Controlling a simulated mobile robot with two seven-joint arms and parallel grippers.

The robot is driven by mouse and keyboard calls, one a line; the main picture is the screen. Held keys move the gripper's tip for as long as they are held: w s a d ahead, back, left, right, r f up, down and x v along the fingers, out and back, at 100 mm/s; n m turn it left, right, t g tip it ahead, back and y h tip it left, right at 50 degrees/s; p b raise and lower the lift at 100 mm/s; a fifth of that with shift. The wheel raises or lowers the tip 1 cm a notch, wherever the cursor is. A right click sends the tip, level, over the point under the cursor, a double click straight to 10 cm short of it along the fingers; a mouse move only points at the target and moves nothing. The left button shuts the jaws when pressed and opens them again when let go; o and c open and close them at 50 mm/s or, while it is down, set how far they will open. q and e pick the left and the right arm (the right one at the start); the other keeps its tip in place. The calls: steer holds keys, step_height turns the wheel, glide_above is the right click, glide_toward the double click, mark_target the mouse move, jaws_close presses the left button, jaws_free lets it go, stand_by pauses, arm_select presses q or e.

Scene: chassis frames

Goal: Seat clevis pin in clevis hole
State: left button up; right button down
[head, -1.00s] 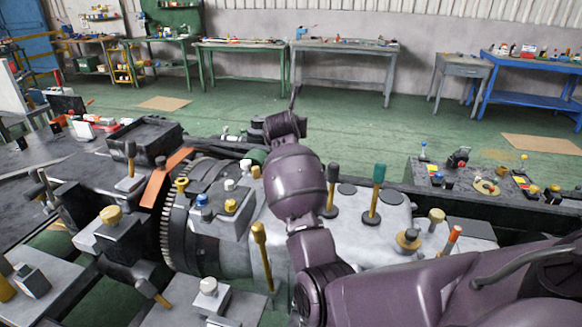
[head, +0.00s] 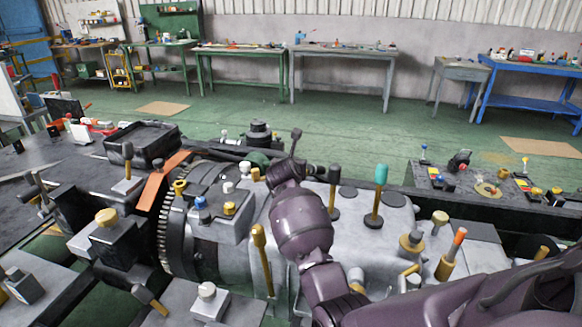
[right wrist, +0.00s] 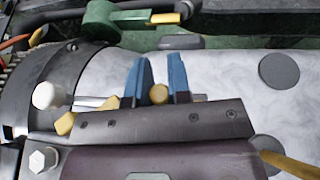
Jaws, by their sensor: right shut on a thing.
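My right gripper (right wrist: 158,75) reaches over the pale grey housing (right wrist: 215,75), its two blue fingers pointing up in the right wrist view. A round brass end (right wrist: 158,93) shows between the fingers, and I take it for the clevis pin they are shut on. Its shaft is hidden. In the head view my purple right arm (head: 302,230) comes in from the right, and its wrist hides the fingers and pin. I cannot make out the clevis hole. My left gripper is not in view.
A toothed ring (head: 170,235) stands left of the housing. Upright around it are a teal-topped lever (head: 380,180), a brass-topped rod (head: 258,240) and an orange-tipped pin (head: 458,240). A white knob (right wrist: 48,95) is left of the fingers. Workbenches stand far behind.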

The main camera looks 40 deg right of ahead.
steer(key=shift+r, duration=0.15)
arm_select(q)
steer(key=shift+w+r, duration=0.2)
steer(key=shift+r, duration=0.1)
arm_select(e)
steer(key=shift+f, duration=0.2)
